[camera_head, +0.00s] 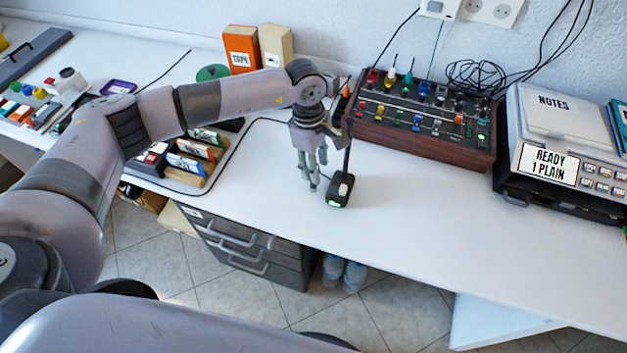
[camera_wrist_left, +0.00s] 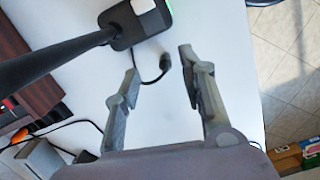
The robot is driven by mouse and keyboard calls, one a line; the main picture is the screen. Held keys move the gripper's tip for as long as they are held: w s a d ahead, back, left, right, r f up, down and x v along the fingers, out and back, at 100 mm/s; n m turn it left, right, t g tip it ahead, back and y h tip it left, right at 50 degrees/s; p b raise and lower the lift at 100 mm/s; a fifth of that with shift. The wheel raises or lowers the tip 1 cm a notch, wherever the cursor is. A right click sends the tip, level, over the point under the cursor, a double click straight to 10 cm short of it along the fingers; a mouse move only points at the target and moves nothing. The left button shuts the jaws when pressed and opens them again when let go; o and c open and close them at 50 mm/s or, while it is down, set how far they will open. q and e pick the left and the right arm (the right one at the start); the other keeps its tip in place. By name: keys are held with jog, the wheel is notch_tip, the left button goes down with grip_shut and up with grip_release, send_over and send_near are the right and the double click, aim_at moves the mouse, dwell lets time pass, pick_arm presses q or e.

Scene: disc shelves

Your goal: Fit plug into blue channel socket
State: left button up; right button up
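My left gripper (camera_head: 318,172) points down over the white desk, fingers apart and empty. In the left wrist view its open fingers (camera_wrist_left: 158,62) frame a small dark plug (camera_wrist_left: 164,62) on a short black cable; whether the plug is between or below the fingertips is hard to tell. The cable runs toward a black desk device (camera_head: 341,190) with a stem and a green light, just right of the gripper; its base (camera_wrist_left: 138,22) also shows in the wrist view. The wooden-sided mixer (camera_head: 420,138) stands behind to the right, with coloured parts including blue (camera_head: 424,89); the blue socket itself is unclear. My right gripper is out of view.
A printer-like machine (camera_head: 550,165) stands at the right, near a tangle of black cables (camera_head: 475,76). A rack of colored cases (camera_head: 188,160) is at the left, with orange and cream boxes (camera_head: 240,50) behind. The desk's front middle is clear.

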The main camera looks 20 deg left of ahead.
pick_arm(q)
jog(key=shift+f, duration=0.5)
jog(key=shift+s+a+f, duration=0.1)
jog(key=shift+a+f, duration=0.05)
jog(key=shift+f, duration=0.2)
jog(key=f, duration=0.1)
jog(key=f+p, duration=0.1)
jog(key=f, duration=0.1)
jog(key=shift+a+f+p, duration=0.25)
jog(key=shift+f+p, duration=0.05)
jog(key=shift+f, duration=0.5)
grip_shut()
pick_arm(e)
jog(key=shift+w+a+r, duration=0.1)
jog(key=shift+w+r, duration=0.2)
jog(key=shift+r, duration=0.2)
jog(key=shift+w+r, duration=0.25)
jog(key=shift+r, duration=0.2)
